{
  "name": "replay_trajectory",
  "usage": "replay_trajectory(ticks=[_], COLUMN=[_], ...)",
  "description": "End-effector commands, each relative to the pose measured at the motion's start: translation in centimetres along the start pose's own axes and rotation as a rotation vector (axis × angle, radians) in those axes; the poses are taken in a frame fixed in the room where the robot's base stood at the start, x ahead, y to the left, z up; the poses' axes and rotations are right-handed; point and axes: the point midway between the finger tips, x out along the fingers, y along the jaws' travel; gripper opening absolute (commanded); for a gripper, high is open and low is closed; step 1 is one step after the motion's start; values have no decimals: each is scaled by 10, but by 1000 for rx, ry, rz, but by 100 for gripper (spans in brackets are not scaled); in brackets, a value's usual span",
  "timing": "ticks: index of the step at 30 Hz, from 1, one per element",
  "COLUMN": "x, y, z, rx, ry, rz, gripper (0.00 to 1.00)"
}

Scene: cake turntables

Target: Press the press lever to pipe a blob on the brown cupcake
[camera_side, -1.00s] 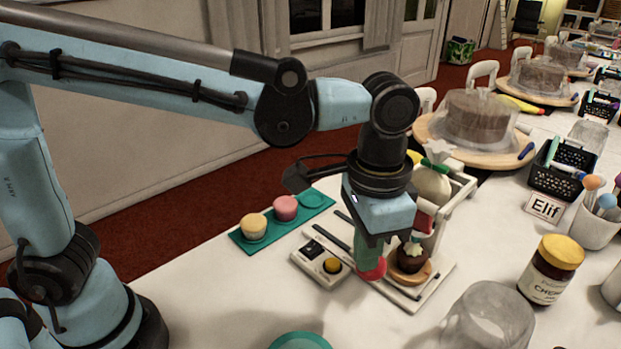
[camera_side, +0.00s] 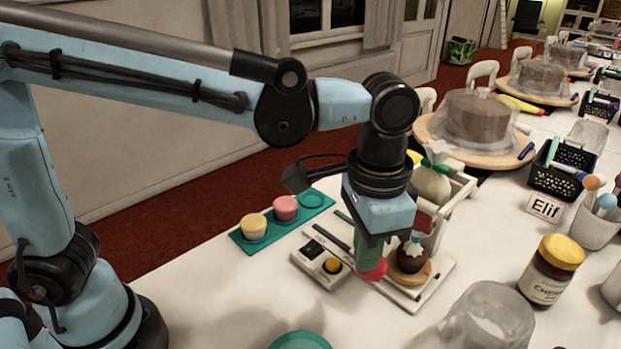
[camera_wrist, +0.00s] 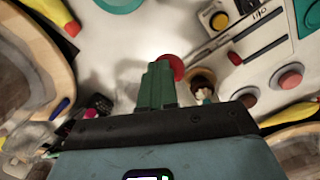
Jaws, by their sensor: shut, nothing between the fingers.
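The brown cupcake (camera_side: 411,262) stands on a round wooden plate (camera_side: 425,276) at the base of the white press (camera_side: 461,196). A white blob (camera_side: 413,249) sits on its top. The piping bag (camera_side: 431,185) hangs in the press above it, partly behind my arm. The red knob of the press lever (camera_side: 374,271) is low, left of the cupcake. My gripper (camera_side: 368,258) is shut and empty, pointing down, with its green fingertips at the knob and seemingly touching it. In the wrist view the knob (camera_wrist: 175,66) shows just beyond the fingertips (camera_wrist: 157,70), beside the cupcake (camera_wrist: 202,76).
A teal tray (camera_side: 268,238) with a yellow cupcake (camera_side: 253,226) and a pink cupcake (camera_side: 285,207) lies left of the press. A box with a yellow button (camera_side: 332,266) is close left of my gripper. A jar (camera_side: 549,275) and a clear cover (camera_side: 485,318) stand right.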

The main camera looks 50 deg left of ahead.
Motion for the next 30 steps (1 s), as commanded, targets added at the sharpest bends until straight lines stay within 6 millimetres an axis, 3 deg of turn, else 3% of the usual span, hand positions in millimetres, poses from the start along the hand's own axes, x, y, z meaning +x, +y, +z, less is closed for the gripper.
replay_trajectory(ticks=[17,30], x=[-2,-56], y=[0,0], z=[0,0], rx=[0,0], ry=[1,1], rz=[0,0], gripper=[0,0])
